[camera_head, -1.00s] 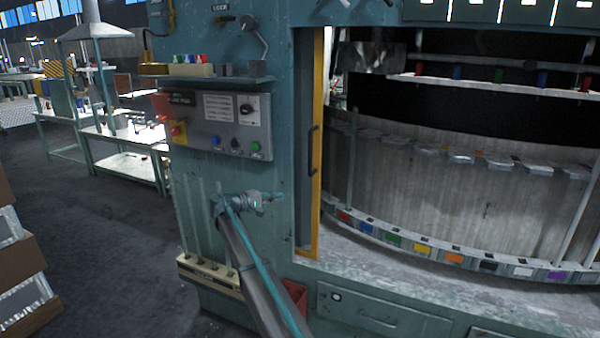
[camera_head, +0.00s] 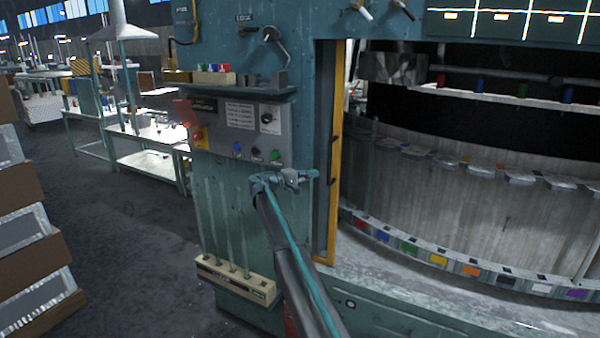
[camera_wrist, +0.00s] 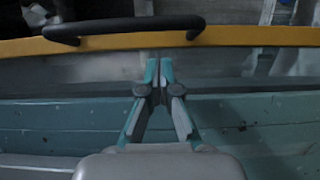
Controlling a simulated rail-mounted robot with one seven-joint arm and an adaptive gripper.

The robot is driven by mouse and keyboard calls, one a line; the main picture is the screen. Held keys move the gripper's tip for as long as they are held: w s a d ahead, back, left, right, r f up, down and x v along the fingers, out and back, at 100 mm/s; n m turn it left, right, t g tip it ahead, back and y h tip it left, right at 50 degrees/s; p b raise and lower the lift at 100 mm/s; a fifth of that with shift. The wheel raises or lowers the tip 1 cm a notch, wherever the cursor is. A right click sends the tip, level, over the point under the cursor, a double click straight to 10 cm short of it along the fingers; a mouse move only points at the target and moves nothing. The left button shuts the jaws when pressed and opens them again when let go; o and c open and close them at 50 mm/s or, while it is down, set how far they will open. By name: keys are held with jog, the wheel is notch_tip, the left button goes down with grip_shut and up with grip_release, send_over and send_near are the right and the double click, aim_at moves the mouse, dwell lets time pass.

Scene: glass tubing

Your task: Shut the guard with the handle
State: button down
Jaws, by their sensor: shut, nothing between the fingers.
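The guard (camera_head: 334,225) is a tall yellow-edged panel at the left side of the machine's opening, which stands wide open. Its dark bar handle (camera_head: 333,160) is seen nearly edge-on in the head view. In the wrist view the black handle (camera_wrist: 125,28) stands out from the yellow edge, left of centre. My gripper (camera_head: 315,175) is left of the guard, pointing at it around the handle's height. In the wrist view my gripper (camera_wrist: 159,66) is shut and empty. Its tips are near the yellow edge, beside the handle's right end; whether they touch the edge I cannot tell.
A control panel (camera_head: 240,130) with buttons is on the machine front above my arm. A rack (camera_head: 235,280) with upright glass tubes hangs below it. Inside the opening is a curved drum with coloured tags (camera_head: 438,260). Stacked boxes (camera_head: 30,245) stand at the left.

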jog(key=d, duration=0.1)
jog(key=s+d+p, duration=0.1)
jog(key=shift+s+d, duration=0.15)
jog(key=shift+d, duration=0.15)
jog(key=shift+d, duration=0.1)
